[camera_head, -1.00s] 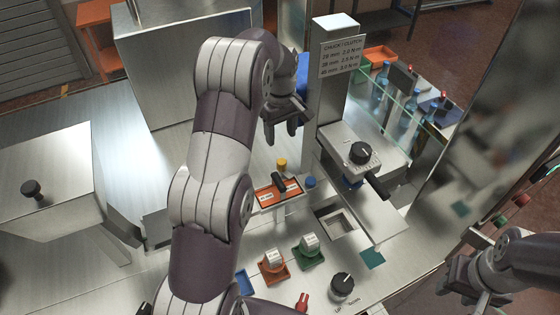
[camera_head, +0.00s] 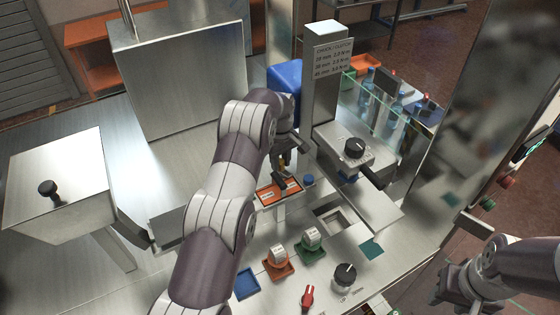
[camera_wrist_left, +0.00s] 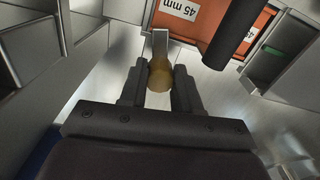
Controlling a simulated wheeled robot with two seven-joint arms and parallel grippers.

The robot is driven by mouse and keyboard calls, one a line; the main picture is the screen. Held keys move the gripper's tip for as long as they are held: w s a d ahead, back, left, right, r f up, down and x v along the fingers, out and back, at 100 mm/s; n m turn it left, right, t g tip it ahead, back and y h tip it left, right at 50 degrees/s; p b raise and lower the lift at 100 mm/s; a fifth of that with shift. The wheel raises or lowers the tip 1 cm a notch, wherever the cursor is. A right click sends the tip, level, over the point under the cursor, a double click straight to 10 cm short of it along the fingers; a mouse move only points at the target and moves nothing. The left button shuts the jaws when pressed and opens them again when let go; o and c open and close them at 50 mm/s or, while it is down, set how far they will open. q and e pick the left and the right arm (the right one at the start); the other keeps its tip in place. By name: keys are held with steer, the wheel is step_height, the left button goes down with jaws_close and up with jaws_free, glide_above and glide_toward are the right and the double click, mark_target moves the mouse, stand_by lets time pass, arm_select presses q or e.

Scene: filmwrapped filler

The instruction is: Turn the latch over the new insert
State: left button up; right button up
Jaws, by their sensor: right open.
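The orange insert (camera_head: 279,194) with white labels and a black handle sits in its holder on the bench. In the left wrist view the insert (camera_wrist_left: 192,17) shows a "45 mm" label. The latch is a yellow knob (camera_wrist_left: 160,76) with a short metal arm that points toward the insert's edge; whether it overlaps the insert I cannot tell. My right gripper (camera_head: 448,291) is open and empty at lower right.
A square opening (camera_head: 335,221), orange tray (camera_head: 278,267), green tray (camera_head: 311,248) and black dial (camera_head: 345,274) lie nearer. A blue cap (camera_head: 308,180) is close beside the insert.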

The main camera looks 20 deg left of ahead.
arm_select(q)
steer(key=c, duration=0.4)
steer(key=m, duration=0.3)
steer(key=shift+c, duration=0.2)
steer(key=o, duration=1.1)
steer(key=shift+a+f, duration=0.1)
steer(key=shift+c, duration=0.2)
